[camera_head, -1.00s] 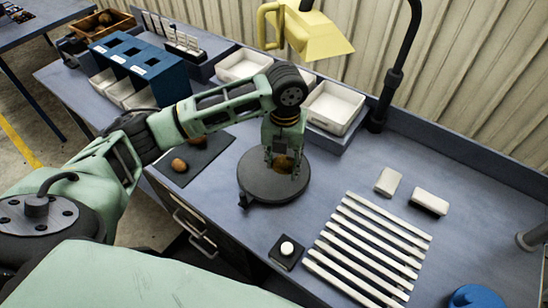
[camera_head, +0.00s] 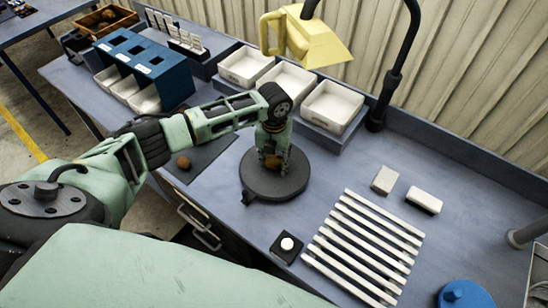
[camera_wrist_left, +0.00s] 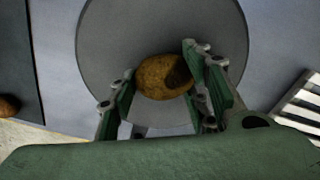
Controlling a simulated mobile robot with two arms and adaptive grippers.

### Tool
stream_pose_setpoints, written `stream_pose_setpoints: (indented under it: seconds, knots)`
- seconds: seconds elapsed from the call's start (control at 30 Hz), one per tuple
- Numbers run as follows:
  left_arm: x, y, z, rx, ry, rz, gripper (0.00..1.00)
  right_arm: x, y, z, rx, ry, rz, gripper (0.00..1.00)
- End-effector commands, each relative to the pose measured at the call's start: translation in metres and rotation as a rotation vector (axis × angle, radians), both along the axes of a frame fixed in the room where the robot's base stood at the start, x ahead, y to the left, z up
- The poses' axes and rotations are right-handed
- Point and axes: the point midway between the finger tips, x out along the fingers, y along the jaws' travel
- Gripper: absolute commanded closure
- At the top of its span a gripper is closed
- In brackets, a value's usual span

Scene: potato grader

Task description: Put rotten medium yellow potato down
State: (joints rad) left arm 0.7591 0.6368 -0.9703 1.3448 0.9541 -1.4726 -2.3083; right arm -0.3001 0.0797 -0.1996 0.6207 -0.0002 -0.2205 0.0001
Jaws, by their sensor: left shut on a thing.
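The yellow potato (camera_wrist_left: 160,77) with a dark rotten patch is between the fingers of my left gripper (camera_head: 272,163). In the left wrist view the left gripper (camera_wrist_left: 158,92) is shut on it, with a finger on each side. The potato also shows in the head view (camera_head: 272,161), low over the round dark grey plate (camera_head: 262,187), partly hidden by the fingers. I cannot tell whether it touches the plate. The plate also fills the back of the left wrist view (camera_wrist_left: 110,45). My right gripper is not in view.
A dark mat (camera_head: 205,160) with a brown potato (camera_head: 184,162) lies left of the plate. White bins (camera_head: 333,105) stand behind under a yellow lamp (camera_head: 318,38). White slats (camera_head: 362,250) and a button box (camera_head: 287,246) are at the right front.

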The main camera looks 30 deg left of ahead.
Motion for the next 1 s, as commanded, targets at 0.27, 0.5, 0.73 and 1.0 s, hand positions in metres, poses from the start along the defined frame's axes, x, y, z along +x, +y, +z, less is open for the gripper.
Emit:
stream_pose_setpoints:
  seconds: [0.27,0.5,0.73,1.0]
  knots:
    - [0.000,0.000,-0.003,0.000,0.000,0.000,0.49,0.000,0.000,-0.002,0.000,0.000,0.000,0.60]
    - [0.000,0.000,-0.003,0.000,0.000,0.001,0.37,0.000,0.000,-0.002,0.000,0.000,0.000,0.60]
    - [0.000,0.000,0.000,0.000,0.000,0.000,0.37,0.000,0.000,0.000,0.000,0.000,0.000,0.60]
    - [0.002,0.000,0.036,-0.001,-0.006,-0.001,0.37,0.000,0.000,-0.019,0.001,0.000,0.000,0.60]
